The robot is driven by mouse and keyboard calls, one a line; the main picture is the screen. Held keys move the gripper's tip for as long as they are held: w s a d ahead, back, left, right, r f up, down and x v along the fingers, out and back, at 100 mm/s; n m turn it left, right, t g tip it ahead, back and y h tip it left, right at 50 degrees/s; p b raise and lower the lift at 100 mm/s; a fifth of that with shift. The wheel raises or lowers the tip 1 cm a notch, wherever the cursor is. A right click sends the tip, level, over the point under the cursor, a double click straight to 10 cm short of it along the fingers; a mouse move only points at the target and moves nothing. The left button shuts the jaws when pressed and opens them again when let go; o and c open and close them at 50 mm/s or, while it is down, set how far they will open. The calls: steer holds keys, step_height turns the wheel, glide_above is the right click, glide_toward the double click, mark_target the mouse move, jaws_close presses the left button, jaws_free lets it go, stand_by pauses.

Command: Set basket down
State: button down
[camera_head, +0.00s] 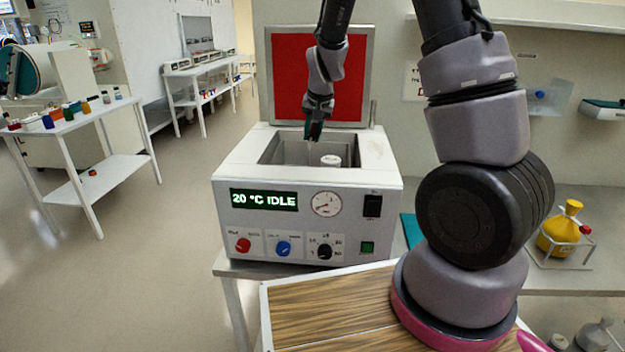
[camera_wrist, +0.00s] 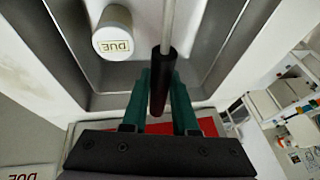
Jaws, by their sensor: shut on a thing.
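My gripper (camera_head: 313,131) is over the open basin (camera_head: 270,152) of the white bath unit with the "20 °C IDLE" display. In the wrist view its green fingers (camera_wrist: 160,100) are shut on a black handle grip (camera_wrist: 163,80) on a thin metal rod (camera_wrist: 168,22). The rod runs out of the top of the wrist view, so I cannot make out the basket's body or whether it touches the basin floor. A white-lidded jar (camera_head: 331,160) stands inside the basin; its lid, marked "DUE", shows in the wrist view (camera_wrist: 113,42), beside the rod.
The raised red lid panel (camera_head: 295,75) stands behind the basin. A wood-topped surface (camera_head: 325,308) lies in front of the unit. A yellow flask (camera_head: 560,230) in a wire holder is at the right. A side table (camera_head: 85,118) with small bottles stands at the left.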

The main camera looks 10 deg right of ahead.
step_height(320, 180, down, 8)
steer(key=shift+r, duration=0.25)
steer(key=c, duration=0.7)
jaws_free()
steer(key=shift+f, duration=0.15)
